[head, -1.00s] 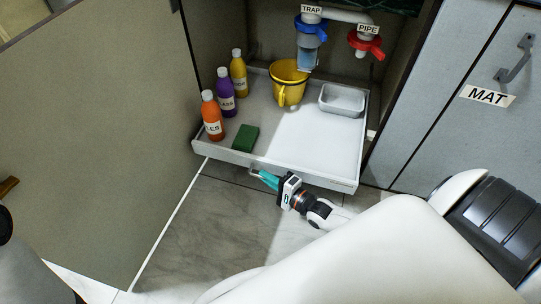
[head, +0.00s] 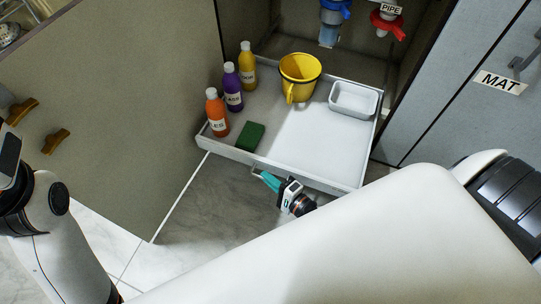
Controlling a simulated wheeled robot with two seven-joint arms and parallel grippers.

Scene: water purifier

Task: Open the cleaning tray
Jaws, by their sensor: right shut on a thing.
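The cleaning tray (head: 305,172) is a light grey, shallow sliding tray at the bottom of the open under-sink cabinet, and it stands well out of it. It carries three labelled bottles, orange (head: 217,114), purple (head: 233,88) and yellow (head: 247,66), a green sponge (head: 250,136), a yellow bucket (head: 300,78) and a small white bin (head: 353,99). My right gripper (head: 267,180), with teal fingers, is shut on the small handle (head: 257,171) at the tray's front. My left arm shows at the left edge, but its fingers are not visible.
A large grey door panel (head: 130,110) stands open on the left. Blue (head: 335,10) and red (head: 386,25) pipe fittings hang above the tray. A closed cabinet labelled MAT (head: 499,82) is on the right. Tiled floor (head: 190,215) lies clear before the tray.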

